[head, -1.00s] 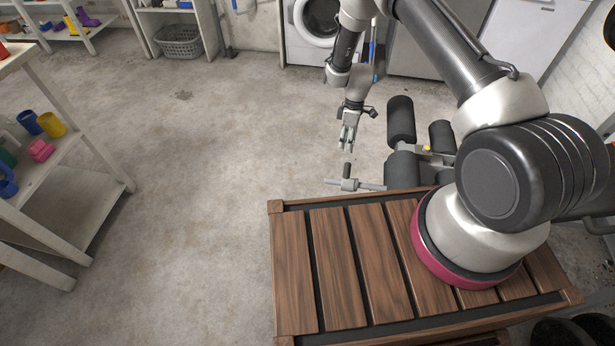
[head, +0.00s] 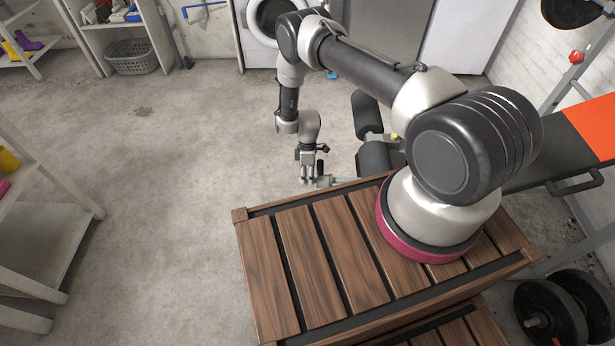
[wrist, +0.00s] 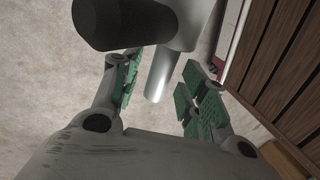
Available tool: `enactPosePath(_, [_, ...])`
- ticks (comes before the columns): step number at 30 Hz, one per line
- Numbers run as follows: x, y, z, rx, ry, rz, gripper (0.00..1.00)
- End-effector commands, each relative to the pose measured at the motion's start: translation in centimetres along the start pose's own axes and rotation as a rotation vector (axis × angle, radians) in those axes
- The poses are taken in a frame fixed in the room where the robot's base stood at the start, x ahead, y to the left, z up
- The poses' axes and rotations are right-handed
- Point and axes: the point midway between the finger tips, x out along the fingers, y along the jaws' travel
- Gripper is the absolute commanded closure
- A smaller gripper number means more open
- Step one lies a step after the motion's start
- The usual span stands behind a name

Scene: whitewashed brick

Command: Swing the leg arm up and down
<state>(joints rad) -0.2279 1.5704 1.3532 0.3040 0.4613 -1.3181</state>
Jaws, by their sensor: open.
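The leg arm of the weight bench shows in the head view as black foam rollers (head: 368,114) and a grey metal bar (head: 324,181) low at the left, just beyond the wooden deck. My gripper (head: 308,178) points down at the free end of this bar. In the wrist view the gripper (wrist: 160,98) is open, its green-padded fingers apart. A grey metal peg (wrist: 161,75) reaches between them with space on both sides, and a dark cylinder (wrist: 108,22) lies above. I cannot tell whether a finger touches the bar. My arm hides part of the leg arm's hinge.
The bench pad (head: 565,145), black and orange, is at the right. Weight plates (head: 552,312) lie at the lower right. White shelves (head: 45,225) stand at the left, with a washing machine (head: 262,20) at the back. The concrete floor left of my gripper is clear.

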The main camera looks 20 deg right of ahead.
Motion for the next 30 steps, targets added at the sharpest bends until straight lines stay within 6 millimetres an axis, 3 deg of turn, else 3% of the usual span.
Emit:
enactPosePath(4, [0.0,0.0,0.0,0.000,0.000,0.000,0.57])
enactPosePath(11, [-0.1,0.0,0.0,0.000,0.000,0.000,0.99])
enactPosePath(20, [-1.0,-0.1,-0.4,-0.005,0.027,-0.001,1.00])
enactPosePath(30, [-9.2,-2.2,-3.2,-0.067,0.288,-0.002,1.00])
